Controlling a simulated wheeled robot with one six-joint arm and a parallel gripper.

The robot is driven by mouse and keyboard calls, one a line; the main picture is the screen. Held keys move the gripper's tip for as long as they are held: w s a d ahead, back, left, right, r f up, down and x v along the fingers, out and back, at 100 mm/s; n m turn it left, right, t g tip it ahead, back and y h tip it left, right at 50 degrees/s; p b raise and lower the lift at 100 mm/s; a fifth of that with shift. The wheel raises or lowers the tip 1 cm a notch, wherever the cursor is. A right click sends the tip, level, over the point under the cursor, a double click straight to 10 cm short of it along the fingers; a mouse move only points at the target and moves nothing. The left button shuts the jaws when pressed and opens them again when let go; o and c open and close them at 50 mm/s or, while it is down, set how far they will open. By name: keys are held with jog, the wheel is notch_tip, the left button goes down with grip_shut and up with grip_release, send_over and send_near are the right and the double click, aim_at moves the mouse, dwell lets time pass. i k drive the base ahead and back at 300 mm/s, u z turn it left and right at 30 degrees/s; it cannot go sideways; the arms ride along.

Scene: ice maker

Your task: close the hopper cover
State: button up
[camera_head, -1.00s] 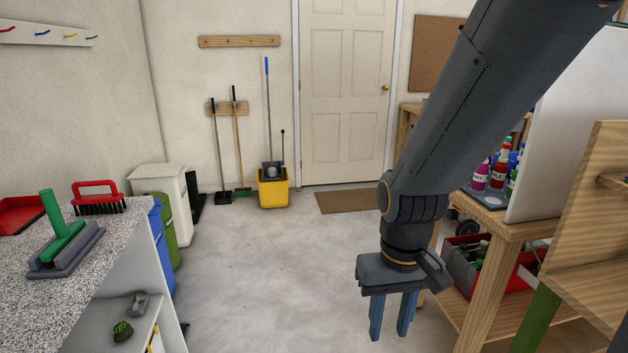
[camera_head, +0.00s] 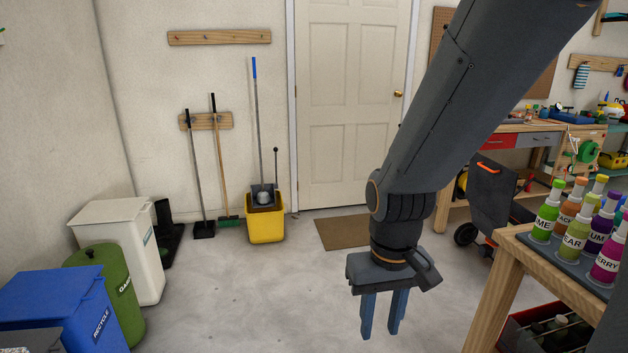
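My gripper (camera_head: 381,315) hangs in front of my body, pointing down. Its two blue fingers are apart with nothing between them. It is over open floor and touches nothing. No ice maker and no hopper cover can be made out in this view.
Grey floor (camera_head: 260,300) is free ahead up to the door (camera_head: 352,100) and mat (camera_head: 342,232). Blue (camera_head: 60,310), green (camera_head: 110,295) and white (camera_head: 125,245) bins stand left. A yellow mop bucket (camera_head: 265,225) is at the wall. A wooden table (camera_head: 500,300) with syrup bottles (camera_head: 573,235) is close right.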

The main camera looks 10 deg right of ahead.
aim_at(491, 186)
jog(key=i, duration=2.2)
jog(key=z, duration=1.3)
jog(key=i, duration=0.7)
jog(key=u, duration=0.65)
jog(key=i, duration=1.5)
jog(key=z, duration=1.2)
jog(key=i, duration=0.5)
jog(key=z, duration=0.55)
